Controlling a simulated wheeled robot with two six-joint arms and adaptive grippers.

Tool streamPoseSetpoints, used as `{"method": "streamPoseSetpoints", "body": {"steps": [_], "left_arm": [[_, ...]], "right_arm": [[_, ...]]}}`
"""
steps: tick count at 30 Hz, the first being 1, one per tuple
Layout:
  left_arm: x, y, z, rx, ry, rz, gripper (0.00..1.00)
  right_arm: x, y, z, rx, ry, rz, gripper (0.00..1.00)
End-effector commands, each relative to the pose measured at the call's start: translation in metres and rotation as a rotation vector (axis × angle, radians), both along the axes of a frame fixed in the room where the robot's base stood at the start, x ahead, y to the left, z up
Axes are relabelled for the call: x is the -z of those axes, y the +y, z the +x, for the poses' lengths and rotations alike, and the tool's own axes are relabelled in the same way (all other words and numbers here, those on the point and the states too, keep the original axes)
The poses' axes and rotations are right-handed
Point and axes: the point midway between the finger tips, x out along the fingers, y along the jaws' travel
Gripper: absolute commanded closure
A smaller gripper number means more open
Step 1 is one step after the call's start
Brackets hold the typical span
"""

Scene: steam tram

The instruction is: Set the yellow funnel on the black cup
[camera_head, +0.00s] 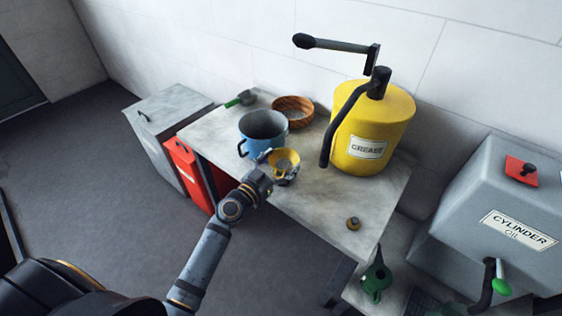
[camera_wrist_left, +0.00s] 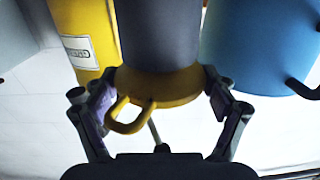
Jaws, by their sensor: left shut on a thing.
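The yellow funnel (camera_head: 285,160), with a ring handle, is at my left gripper (camera_head: 272,172) near the table's front edge. In the left wrist view, the fingers of my left gripper (camera_wrist_left: 158,92) flank the rim of the yellow funnel (camera_wrist_left: 176,84) and are shut on it. A dark cylinder, apparently the black cup (camera_wrist_left: 158,35), lines up with the funnel directly beyond it. The funnel covers the cup's near end, so I cannot tell whether it rests on it. In the head view the cup is mostly hidden by the funnel and gripper. My right gripper is out of view.
A blue pot (camera_head: 262,130) stands close behind the funnel, left of a yellow grease can (camera_head: 372,125) with a crank. A wooden bowl (camera_head: 293,108) and green scoop (camera_head: 241,98) lie farther back. A small brass item (camera_head: 352,223) sits at the front right. The table's middle right is clear.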

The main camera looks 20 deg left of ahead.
Motion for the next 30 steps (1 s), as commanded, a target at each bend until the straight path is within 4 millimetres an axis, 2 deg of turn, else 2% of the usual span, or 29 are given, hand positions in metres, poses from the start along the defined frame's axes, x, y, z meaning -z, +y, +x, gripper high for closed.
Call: {"method": "streamPoseSetpoints", "body": {"steps": [3,4,7,30], "left_arm": [[-0.0008,0.0,0.0,0.0,-0.001,0.0,0.47],[-0.0008,0.0,0.0,0.0,-0.001,0.0,0.13],[-0.0007,0.0001,0.0,0.0,-0.001,0.0,0.0],[-0.0009,0.0017,-0.0043,-0.001,0.0,0.001,0.0]], "right_arm": [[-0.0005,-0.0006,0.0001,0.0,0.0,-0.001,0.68],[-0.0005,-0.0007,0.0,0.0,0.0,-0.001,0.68],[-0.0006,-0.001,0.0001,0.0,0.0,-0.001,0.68],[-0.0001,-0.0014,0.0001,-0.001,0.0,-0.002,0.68]]}}
